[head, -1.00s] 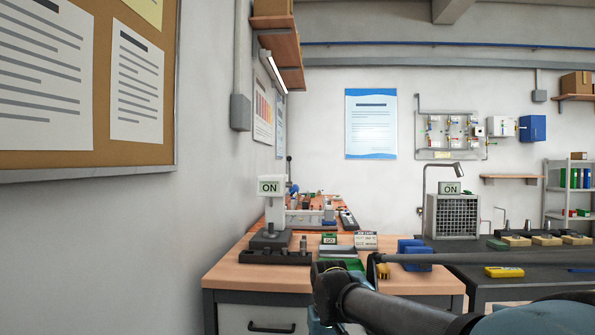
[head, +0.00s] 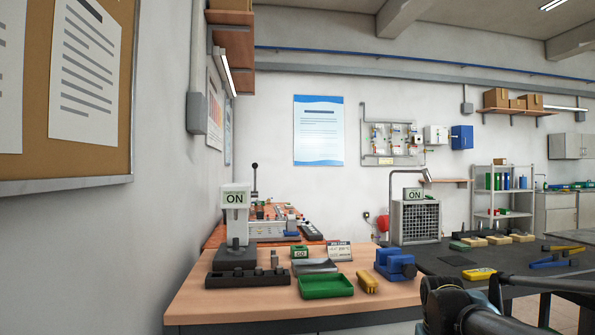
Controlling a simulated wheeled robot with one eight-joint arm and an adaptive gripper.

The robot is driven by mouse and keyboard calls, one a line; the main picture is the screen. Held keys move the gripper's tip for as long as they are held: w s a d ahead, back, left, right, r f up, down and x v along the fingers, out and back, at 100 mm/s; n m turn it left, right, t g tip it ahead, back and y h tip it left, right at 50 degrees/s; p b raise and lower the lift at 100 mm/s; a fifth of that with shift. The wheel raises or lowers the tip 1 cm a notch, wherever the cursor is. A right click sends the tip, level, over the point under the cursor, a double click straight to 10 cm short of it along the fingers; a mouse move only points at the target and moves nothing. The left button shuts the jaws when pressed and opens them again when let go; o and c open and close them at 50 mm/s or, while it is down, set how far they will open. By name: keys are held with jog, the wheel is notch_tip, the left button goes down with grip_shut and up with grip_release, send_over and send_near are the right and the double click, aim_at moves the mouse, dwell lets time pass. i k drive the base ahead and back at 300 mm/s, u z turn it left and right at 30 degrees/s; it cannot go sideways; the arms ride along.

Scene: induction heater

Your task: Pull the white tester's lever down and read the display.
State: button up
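The white tester (head: 236,213) stands upright on a black base at the left of the near wooden bench. Its display (head: 236,198) faces me and reads "ON". A dark upright lever (head: 254,178) with a round knob shows just behind and right of the tester; I cannot tell which device it belongs to. My arm enters at the lower right, well away from the tester. My gripper's fingers are not clear there, so I cannot tell whether it is open or shut.
On the wooden bench are a black holed block (head: 248,278), a green tray (head: 326,286), a yellow item (head: 367,282) and a blue vise (head: 395,264). A caged heater-like unit (head: 416,222) with its own "ON" display stands on the dark bench. A wall lies close on the left.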

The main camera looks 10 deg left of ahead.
aim_at(255, 193)
jog(key=z, duration=1.55)
jog(key=i, duration=0.3)
jog(key=u, duration=2.7)
